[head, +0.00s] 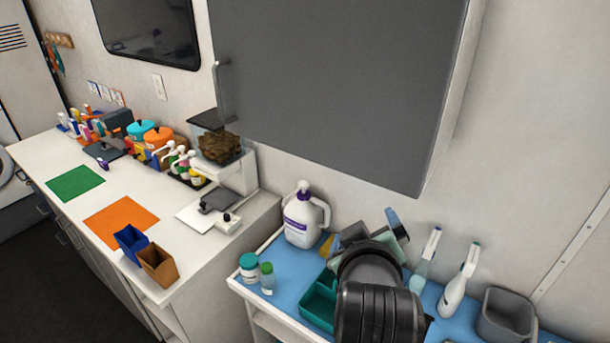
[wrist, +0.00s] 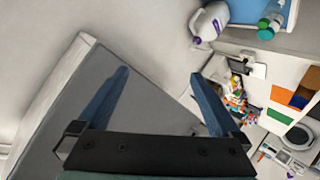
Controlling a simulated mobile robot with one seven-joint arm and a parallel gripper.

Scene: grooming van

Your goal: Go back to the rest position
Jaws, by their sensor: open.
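My gripper (wrist: 159,76) is open in the wrist view, with its two blue fingers spread apart and nothing between them. In the head view my gripper (head: 362,230) is partly hidden behind my dark arm, over the blue-topped cart. The arm covers part of the cart top, so I cannot tell what lies right under it.
The grey wall cabinet (head: 335,85) hangs above. The blue cart top (head: 284,277) holds a white jug (head: 303,218), small bottles, a teal tray (head: 320,298), spray bottles (head: 458,285) and a grey bin (head: 507,315). A white counter (head: 60,155) with mats and bottles stands left.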

